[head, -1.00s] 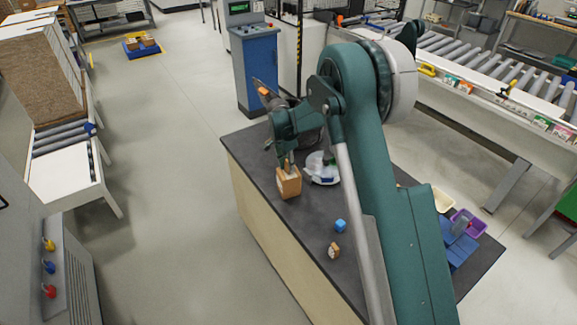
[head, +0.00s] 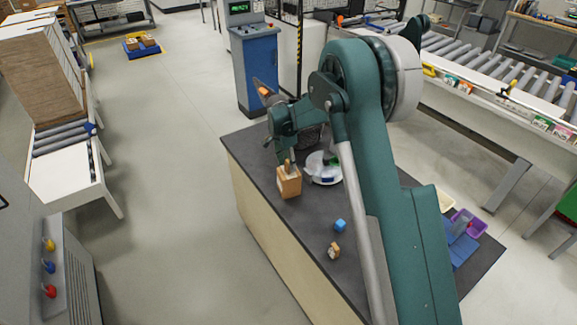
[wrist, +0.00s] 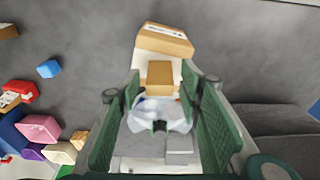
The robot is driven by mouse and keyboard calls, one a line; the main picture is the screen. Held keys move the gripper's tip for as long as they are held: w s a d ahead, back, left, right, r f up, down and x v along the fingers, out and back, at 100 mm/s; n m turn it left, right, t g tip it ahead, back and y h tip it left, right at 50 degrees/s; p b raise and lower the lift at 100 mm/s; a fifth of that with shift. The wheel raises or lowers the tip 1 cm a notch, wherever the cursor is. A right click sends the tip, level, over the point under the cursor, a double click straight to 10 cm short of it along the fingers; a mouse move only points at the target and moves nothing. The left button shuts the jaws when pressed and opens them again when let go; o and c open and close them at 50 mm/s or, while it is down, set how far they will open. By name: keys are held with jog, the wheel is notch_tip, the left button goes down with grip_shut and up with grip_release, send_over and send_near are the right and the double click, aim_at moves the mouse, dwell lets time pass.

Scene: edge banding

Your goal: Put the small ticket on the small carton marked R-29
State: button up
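A brown carton (head: 289,184) stands on the dark bench near its left edge. In the wrist view a carton with a pale label (wrist: 165,38) lies just beyond my fingertips; its marking is too small to read. A small brown block-like piece (wrist: 160,74) shows between the fingers, with gaps on both sides, and a small piece (head: 287,166) also shows at the carton's top in the head view. My gripper (wrist: 161,80) has its green fingers apart, just above the carton. I cannot make out the small ticket for certain.
A white dish (head: 323,177) with coloured items is right of the carton. A blue cube (head: 340,225) and a small brown box (head: 334,250) lie nearer. A purple tray (head: 471,222) is at the right. Several coloured blocks, including a pink one (wrist: 40,128), lie left in the wrist view.

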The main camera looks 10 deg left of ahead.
aim_at(287, 173)
notch_tip(287, 173, up, 10)
jog(key=s+a, duration=0.1)
jog(key=shift+r+b, duration=0.15)
jog(key=shift+b, duration=0.25)
dwell(0.5)
jog(key=s+d+r+n+t+y, duration=0.1)
jog(key=s+d+r+n, duration=0.1)
jog(key=s+d+r, duration=1)
jog(key=s+d+r+n+t, duration=0.2)
jog(key=s+d+r, duration=0.65)
jog(key=d, duration=0.65)
jog(key=s+d+f+n+t, duration=0.1)
jog(key=s+d, duration=0.4)
jog(key=s, duration=0.4)
jog(key=s+d+f+n+t, duration=0.1)
jog(key=s+d+n, duration=0.1)
jog(key=s+d, duration=0.3)
jog(key=s+d+f+n+t, duration=0.1)
jog(key=s+d, duration=0.4)
jog(key=s, duration=0.7)
jog(key=shift+s+d+f+n, duration=0.15)
jog(key=shift+s+d+n, duration=0.15)
jog(key=shift+s+n, duration=0.15)
